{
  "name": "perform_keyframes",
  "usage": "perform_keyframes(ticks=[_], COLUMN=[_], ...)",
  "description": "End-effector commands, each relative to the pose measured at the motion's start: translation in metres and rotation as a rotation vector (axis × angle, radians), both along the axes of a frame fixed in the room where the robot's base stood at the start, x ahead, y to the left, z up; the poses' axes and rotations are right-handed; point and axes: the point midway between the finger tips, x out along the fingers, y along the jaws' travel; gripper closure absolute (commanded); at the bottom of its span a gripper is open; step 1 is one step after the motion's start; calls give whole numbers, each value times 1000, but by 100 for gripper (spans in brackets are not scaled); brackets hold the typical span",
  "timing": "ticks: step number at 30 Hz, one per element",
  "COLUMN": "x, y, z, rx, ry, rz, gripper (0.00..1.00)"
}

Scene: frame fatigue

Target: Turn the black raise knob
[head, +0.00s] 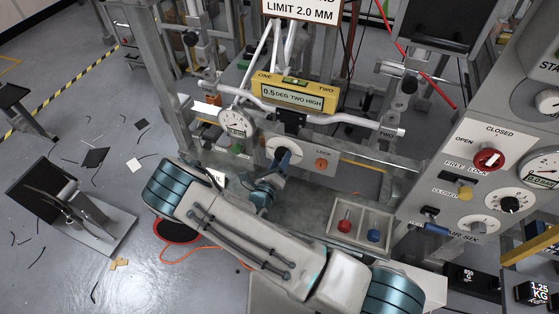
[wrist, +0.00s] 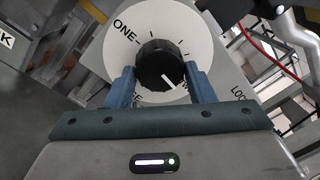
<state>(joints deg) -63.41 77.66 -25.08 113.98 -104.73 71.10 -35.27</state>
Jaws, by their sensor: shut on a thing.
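The black raise knob (wrist: 158,64) sits on a round white dial (wrist: 190,38) in the wrist view. "ONE" shows at the dial's upper left; the lettering below is mostly hidden by my fingers. The knob's white pointer line aims toward the lower right of the picture. My gripper (wrist: 160,74) is shut on the knob, one blue finger at each side. In the head view the white dial (head: 290,143) is at the centre of the rig, and my gripper (head: 277,164) covers much of it, with the knob largely hidden.
An orange LOCK knob (head: 321,163) is just right of the dial. A dial gauge (head: 236,123) and a yellow level box (head: 293,94) stand above. A tray (head: 361,217) with red and blue knobs lies at right. A control panel (head: 487,185) bounds the right side.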

Motion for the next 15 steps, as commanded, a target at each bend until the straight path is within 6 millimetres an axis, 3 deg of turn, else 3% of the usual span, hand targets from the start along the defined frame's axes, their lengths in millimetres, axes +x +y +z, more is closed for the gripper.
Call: perform_keyframes(ticks=[15], x=[1], y=[1], z=[1], rx=[-106], ry=[36], rz=[4], gripper=[74])
